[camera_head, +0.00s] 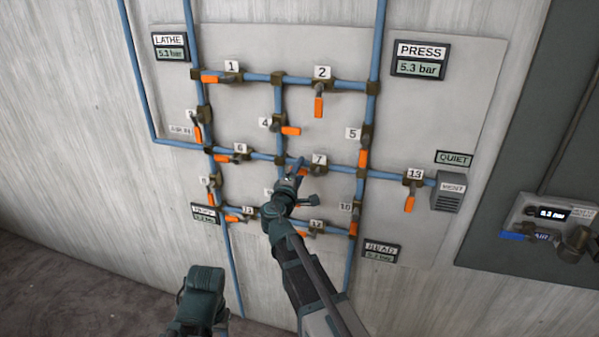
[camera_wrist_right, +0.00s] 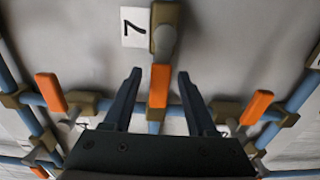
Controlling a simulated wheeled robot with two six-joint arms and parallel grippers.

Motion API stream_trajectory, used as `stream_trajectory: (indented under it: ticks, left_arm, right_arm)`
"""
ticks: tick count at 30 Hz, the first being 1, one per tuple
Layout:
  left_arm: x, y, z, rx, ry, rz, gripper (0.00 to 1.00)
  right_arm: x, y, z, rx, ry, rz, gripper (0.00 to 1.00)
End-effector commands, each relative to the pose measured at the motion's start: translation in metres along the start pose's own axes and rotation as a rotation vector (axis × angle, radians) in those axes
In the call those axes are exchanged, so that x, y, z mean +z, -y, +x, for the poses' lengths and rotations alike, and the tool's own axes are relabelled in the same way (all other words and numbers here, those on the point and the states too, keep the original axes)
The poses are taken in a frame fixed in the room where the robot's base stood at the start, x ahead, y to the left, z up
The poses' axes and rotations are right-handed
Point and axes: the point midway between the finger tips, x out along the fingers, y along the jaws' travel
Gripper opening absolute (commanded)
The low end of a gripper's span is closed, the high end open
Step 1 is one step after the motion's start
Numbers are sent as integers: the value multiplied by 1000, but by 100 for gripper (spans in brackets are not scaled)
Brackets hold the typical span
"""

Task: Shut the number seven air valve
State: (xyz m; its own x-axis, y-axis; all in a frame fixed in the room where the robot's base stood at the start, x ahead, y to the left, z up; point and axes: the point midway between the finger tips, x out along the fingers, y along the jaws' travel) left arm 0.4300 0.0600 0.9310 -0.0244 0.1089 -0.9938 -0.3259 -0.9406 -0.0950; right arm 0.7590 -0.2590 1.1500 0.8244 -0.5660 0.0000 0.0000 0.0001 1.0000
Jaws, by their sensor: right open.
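Valve seven sits on a blue pipe at the middle of the panel, beside its white label "7" (camera_head: 319,160). The wrist view shows its brass body (camera_wrist_right: 166,25) and orange handle (camera_wrist_right: 159,84), which points along the pipe. My right gripper (camera_head: 300,166) is at this valve and partly hides it in the head view. In the right wrist view the gripper (camera_wrist_right: 159,76) is open, one finger on each side of the handle, with gaps showing on both sides. Part of my left arm shows low in the head view; its fingers do not show.
Neighbouring orange handles flank the fingers: one on the left (camera_wrist_right: 50,92) and one on the right (camera_wrist_right: 257,107) in the wrist view. Valve four's handle (camera_head: 291,131) is above my gripper. A vent box (camera_head: 447,192) and gauges edge the panel.

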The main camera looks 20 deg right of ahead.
Motion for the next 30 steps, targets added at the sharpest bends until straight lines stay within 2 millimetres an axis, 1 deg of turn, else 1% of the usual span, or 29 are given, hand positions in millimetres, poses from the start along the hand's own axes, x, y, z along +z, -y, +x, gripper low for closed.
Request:
stream_trajectory:
  ticks: [4,5,6,11,12,14,30]
  left_arm:
    - [0,0,0,0,0,0,50]
    - [0,0,0,0,0,0,50]
    - [0,0,0,0,0,0,50]
    - [0,0,0,0,0,0,50]
    - [0,0,0,0,0,0,50]
    - [0,0,0,0,0,0,50]
    - [0,0,0,0,0,0,50]
  right_arm:
    - [0,0,0,0,0,0,57]
    - [0,0,0,0,0,0,54]
    - [0,0,0,0,0,0,47]
    - [0,0,0,0,0,0,18]
    - [0,0,0,0,0,0,11]
    - [0,0,0,0,0,0,0]
    - [0,0,-1,0,0,1,0]
